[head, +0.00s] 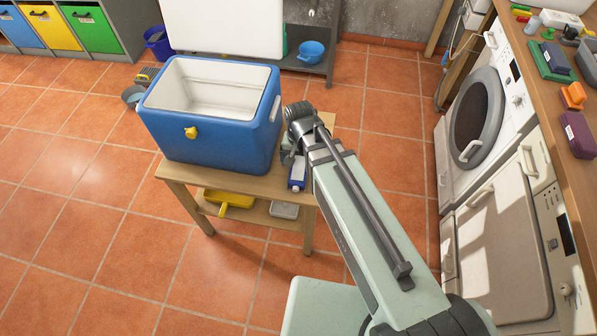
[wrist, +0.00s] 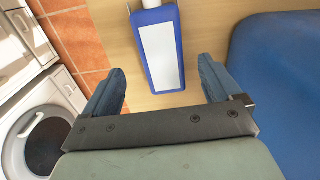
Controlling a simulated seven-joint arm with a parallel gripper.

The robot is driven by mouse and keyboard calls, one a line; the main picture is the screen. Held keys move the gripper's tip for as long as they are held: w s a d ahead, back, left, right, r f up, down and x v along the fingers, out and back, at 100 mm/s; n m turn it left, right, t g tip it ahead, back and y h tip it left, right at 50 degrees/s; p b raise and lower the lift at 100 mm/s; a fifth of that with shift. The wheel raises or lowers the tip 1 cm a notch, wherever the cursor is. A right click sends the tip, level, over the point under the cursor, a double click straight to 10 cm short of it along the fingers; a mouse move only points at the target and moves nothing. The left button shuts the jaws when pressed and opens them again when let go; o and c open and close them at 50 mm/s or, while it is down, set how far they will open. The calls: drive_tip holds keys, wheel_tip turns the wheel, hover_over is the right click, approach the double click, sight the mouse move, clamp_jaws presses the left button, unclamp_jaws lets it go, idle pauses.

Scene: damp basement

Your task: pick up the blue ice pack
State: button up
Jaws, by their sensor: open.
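The blue ice pack (head: 297,173) lies on the small wooden table, just right of the blue cooler. In the wrist view the ice pack (wrist: 161,48) is a blue slab with a white label and a pale cap at its top end. My gripper (wrist: 163,72) is open, with one finger on each side of the ice pack's lower end in the picture, apart from it on both sides. Nothing is held. In the head view my gripper (head: 289,156) is near the ice pack, largely hidden by my wrist and arm.
The open, white-lined cooler (head: 215,137) covers most of the wooden table (head: 240,184) and also fills the right of the wrist view (wrist: 285,90). A yellow item (head: 232,201) and a grey box (head: 284,210) are on the lower shelf. A washing machine (head: 483,105) stands right.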

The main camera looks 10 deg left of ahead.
sight(299, 170)
drive_tip(key=shift+f, duration=0.35)
drive_tip(key=shift+s+a+f, duration=0.15)
drive_tip(key=shift+f, duration=2.3)
drive_tip(key=c, duration=1.2)
